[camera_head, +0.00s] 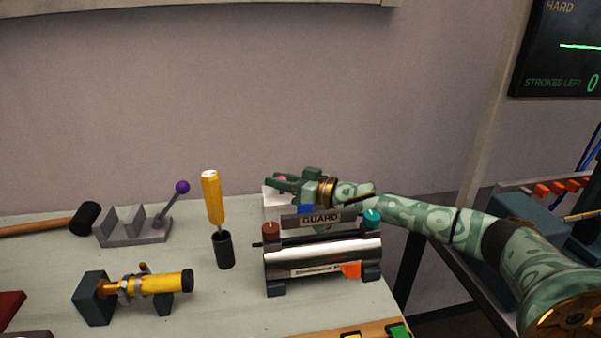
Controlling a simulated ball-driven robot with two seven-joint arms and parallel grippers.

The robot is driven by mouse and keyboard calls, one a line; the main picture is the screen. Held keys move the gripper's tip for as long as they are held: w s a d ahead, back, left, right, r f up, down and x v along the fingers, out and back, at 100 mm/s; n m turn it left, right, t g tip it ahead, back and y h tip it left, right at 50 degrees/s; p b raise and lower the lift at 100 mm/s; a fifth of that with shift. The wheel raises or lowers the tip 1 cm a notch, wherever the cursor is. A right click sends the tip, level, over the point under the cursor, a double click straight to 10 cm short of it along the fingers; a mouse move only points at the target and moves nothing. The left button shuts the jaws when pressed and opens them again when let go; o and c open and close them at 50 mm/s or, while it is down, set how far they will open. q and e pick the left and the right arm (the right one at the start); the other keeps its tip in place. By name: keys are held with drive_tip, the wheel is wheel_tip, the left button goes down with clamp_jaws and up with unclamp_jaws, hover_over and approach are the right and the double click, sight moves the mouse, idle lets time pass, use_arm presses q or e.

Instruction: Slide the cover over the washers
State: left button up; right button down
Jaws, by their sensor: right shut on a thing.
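My right gripper (287,182) reaches in from the right, behind the chrome cylinder unit at the back of the bench. It is shut on a small pinkish-red piece (282,179), mostly hidden by its fingers. A white block or box (274,198) shows just below the gripper; I cannot tell if it is the cover. No washers can be made out; the gripper and the unit's grey GUARD plate (342,217) hide much of that spot. My left gripper is not in view.
The chrome cylinder unit (325,253) stands in front of the gripper. To the left are a yellow-handled tool (212,190) over a black cup (223,250), a yellow cylinder (155,285), a purple-knobbed lever (182,187) and a mallet (84,219). A screen (565,55) hangs top right.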

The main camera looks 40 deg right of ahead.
drive_tip(key=shift+a+f, duration=0.1)
drive_tip(key=shift+f, duration=0.05)
drive_tip(key=c, duration=1.3)
unclamp_jaws()
drive_tip(key=shift+a, duration=0.1)
drive_tip(key=shift+o, duration=0.6)
drive_tip(key=shift+w, duration=0.15)
